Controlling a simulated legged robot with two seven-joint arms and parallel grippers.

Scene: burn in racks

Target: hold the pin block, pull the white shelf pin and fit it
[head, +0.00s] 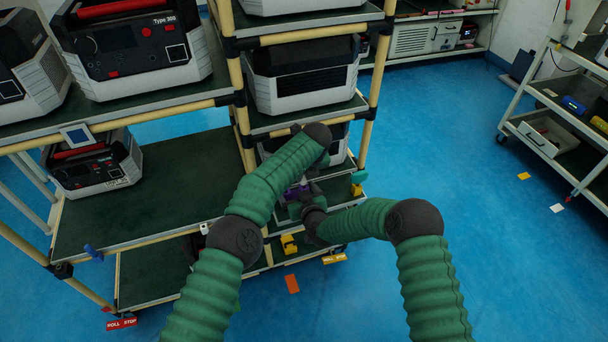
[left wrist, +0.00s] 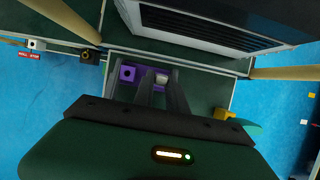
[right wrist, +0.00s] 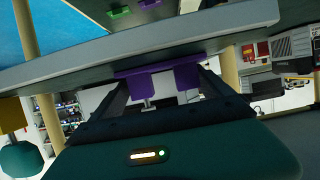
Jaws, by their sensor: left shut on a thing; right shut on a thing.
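The purple pin block (head: 292,193) is on the small dark shelf at the rack's front edge, mostly hidden by my arms in the head view. It also shows in the left wrist view (left wrist: 128,74) and right wrist view (right wrist: 180,79). My right gripper (right wrist: 165,82) has its fingers on either side of the block and is shut on it. My left gripper (left wrist: 161,90) comes from above, its fingers closed on the white shelf pin (left wrist: 162,78) at the block. A pale pin end (right wrist: 148,104) shows by the block in the right wrist view. The pin's seating depth is unclear.
A grey and black unit (head: 303,80) stands on the shelf just behind. Yellow rack posts (head: 374,90) flank the arms. A yellow piece (head: 356,190) and a teal piece (head: 360,176) sit right of the grippers.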

